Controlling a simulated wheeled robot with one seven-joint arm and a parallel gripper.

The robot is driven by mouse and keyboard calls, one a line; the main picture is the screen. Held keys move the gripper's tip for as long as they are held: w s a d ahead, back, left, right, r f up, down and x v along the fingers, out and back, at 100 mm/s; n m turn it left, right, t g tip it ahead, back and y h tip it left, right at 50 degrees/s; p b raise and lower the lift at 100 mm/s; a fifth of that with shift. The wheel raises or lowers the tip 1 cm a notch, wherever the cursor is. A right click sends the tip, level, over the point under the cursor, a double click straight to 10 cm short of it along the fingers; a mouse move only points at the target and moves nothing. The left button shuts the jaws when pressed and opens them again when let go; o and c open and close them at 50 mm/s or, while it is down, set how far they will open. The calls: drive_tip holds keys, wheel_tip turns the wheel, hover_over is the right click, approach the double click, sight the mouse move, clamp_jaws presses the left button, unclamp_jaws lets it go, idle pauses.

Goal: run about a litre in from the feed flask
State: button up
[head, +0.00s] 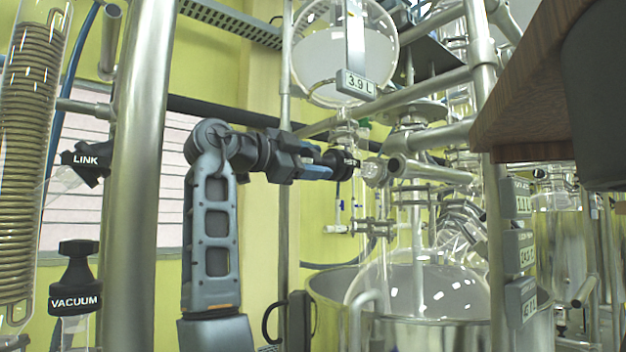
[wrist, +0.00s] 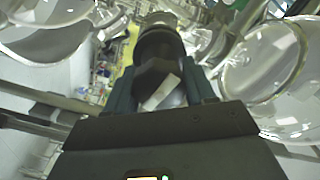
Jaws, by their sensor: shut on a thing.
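The round glass feed flask (head: 322,48) hangs at the top centre of the head view, part full of clear liquid. Its display (head: 357,84) reads 3.9 L. Below it, my gripper (head: 338,165) is shut on a black valve knob (head: 351,161) with a white label that is only partly legible. In the wrist view the knob (wrist: 160,55) sits between the two fingers, its pale label mark facing the camera. A glass valve body (head: 375,172) lies just right of the knob. The large glass reactor (head: 430,288) stands below, in a metal jacket. Any flow is too small to tell.
A thick steel post (head: 138,150) stands left of my arm. Stacked displays (head: 517,200) hang at the right, the upper reading 1.1 L. A brown shelf (head: 545,90) overhangs there.

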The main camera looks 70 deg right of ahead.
sight(306, 162)
drive_tip(key=m+b, duration=0.2)
drive_tip(key=m, duration=0.1)
drive_tip(key=m+b, duration=0.1)
drive_tip(key=shift+f+m, duration=0.25)
drive_tip(key=shift+m, duration=0.15)
drive_tip(key=m+b, duration=0.2)
drive_tip(key=m, duration=0.2)
drive_tip(key=shift+b, duration=0.3)
drive_tip(key=m+b, duration=0.1)
drive_tip(key=m, duration=0.4)
drive_tip(key=shift+b, duration=0.3)
drive_tip(key=shift+m+b, duration=0.45)
drive_tip(key=shift+m, duration=1.75)
drive_tip(key=o, duration=1)
drive_tip(key=shift+v, duration=3.9)
